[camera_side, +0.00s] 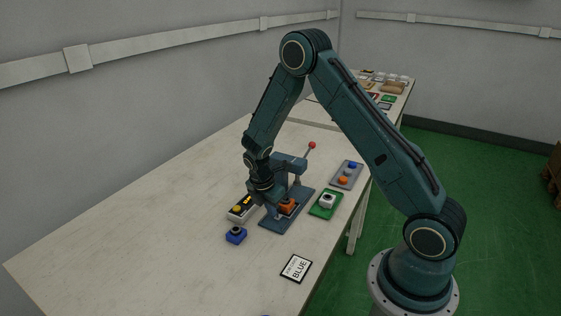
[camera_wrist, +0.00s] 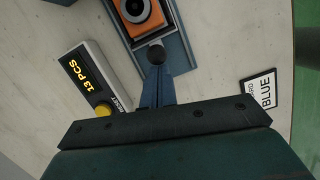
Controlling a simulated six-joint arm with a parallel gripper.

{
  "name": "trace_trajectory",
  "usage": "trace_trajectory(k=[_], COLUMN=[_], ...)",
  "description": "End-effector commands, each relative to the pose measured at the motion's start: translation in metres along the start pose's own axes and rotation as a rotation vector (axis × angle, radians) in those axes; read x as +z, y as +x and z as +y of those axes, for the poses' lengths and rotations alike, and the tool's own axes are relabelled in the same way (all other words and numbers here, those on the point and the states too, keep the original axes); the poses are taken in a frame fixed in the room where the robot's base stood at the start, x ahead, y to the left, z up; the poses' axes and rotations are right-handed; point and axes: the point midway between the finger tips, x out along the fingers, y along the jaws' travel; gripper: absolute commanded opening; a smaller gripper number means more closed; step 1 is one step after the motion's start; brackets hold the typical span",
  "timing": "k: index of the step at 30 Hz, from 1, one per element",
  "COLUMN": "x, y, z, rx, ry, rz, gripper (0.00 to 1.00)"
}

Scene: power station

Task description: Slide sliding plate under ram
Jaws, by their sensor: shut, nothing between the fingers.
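In the wrist view an orange part (camera_wrist: 141,12) with a dark ring sits on the blue-grey sliding plate (camera_wrist: 176,48). A round dark knob (camera_wrist: 156,55) stands at the plate's near end. My gripper (camera_wrist: 155,75) is shut and empty, its fingertips right at the knob; I cannot tell whether they touch it. In the side view my gripper (camera_side: 268,197) is low at the left of the press base (camera_side: 280,224). The orange part (camera_side: 288,204) shows beside it there. The ram is largely hidden behind my arm and the press body (camera_side: 294,165).
A counter box (camera_wrist: 88,82) reading 13 PCS stands left of the plate. A blue part (camera_side: 236,235) and a BLUE card (camera_side: 296,268) lie nearer. A green pad (camera_side: 325,206) and a grey tray (camera_side: 347,174) lie right of the press. A red-knobbed lever (camera_side: 312,145) rises above it.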

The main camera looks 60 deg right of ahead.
Motion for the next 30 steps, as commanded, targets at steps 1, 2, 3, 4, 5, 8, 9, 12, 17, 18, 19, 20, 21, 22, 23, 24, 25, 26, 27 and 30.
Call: trace_trajectory(k=[1,2,3,4,5,8,9,12,17,18,19,20,21,22,23,24,25,26,27,30], x=[0.01,0.015,0.022,0.027,0.032,0.049,0.056,0.07,0.081,0.082,0.082,0.082,0.082,0.082,0.082,0.082,0.082,0.082,0.082,0.081], y=[0.003,0.004,0.006,0.007,0.009,0.013,0.015,0.018,0.021,0.021,0.021,0.021,0.021,0.021,0.021,0.021,0.021,0.021,0.021,0.021], z=[0.002,0.003,0.004,0.005,0.006,0.01,0.011,0.014,0.016,0.016,0.016,0.016,0.016,0.016,0.016,0.016,0.016,0.016,0.016,0.016], rx=[-0.001,0.0,-0.001,-0.001,-0.001,0.0,0.0,0.0,0.0,0.0,0.0,0.0,0.0,0.0,0.0,0.0,0.0,0.0,0.0,0.001], ry=[0.005,0.005,0.005,0.005,0.005,0.005,0.005,0.003,0.0,0.0,0.0,0.0,0.0,0.0,0.0,0.001,0.001,0.001,0.001,0.001], rz=[-0.001,-0.001,-0.001,-0.001,-0.001,-0.001,-0.001,-0.001,-0.001,-0.001,-0.001,-0.001,-0.002,-0.002,-0.002,-0.002,-0.003,-0.003,-0.003,-0.003], gripper=[0.0,0.0,0.0,0.0,0.0,0.0,0.0,0.0,0.0,0.0,0.0,0.0,0.0,0.0,0.0,0.0,0.0,0.0,0.0,0.0])
